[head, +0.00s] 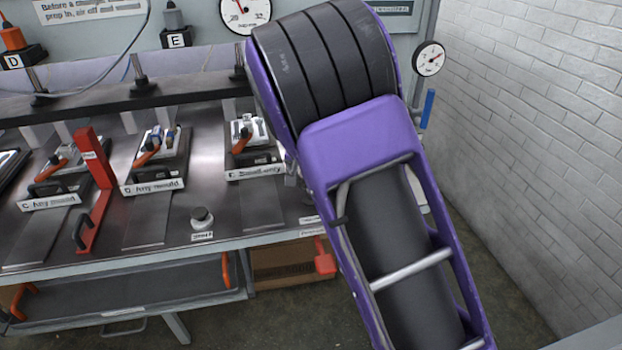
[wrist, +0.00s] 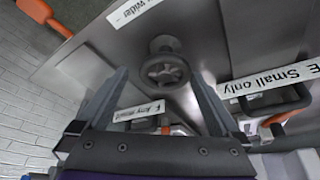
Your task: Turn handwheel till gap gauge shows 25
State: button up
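The handwheel (wrist: 165,70) is a small dark grey round wheel with a hub, on a metal surface in the wrist view. A white label ending in "wider" (wrist: 137,10) is beside it. My gripper (wrist: 160,76) is open, its two fingers apart on either side of the wheel in the picture. I cannot tell whether they touch it, and nothing shows held. In the head view my purple arm hides the gripper and the wheel. A white dial (head: 246,14), perhaps the gap gauge, is cut by the top edge; 28 and 32 show, but its reading is unclear.
A second round gauge (head: 429,58) and a blue lever (head: 428,108) are by the brick wall (head: 535,130). Labelled mould stations (head: 255,172), a red lever (head: 97,190) and a grey knob (head: 202,218) are on the bench (head: 285,222). A cardboard box (head: 283,265) is below.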

jog(key=p+v, duration=0.1)
jog(key=v, duration=1.6)
jog(key=shift+r, duration=0.2)
jog(key=shift+s, duration=0.1)
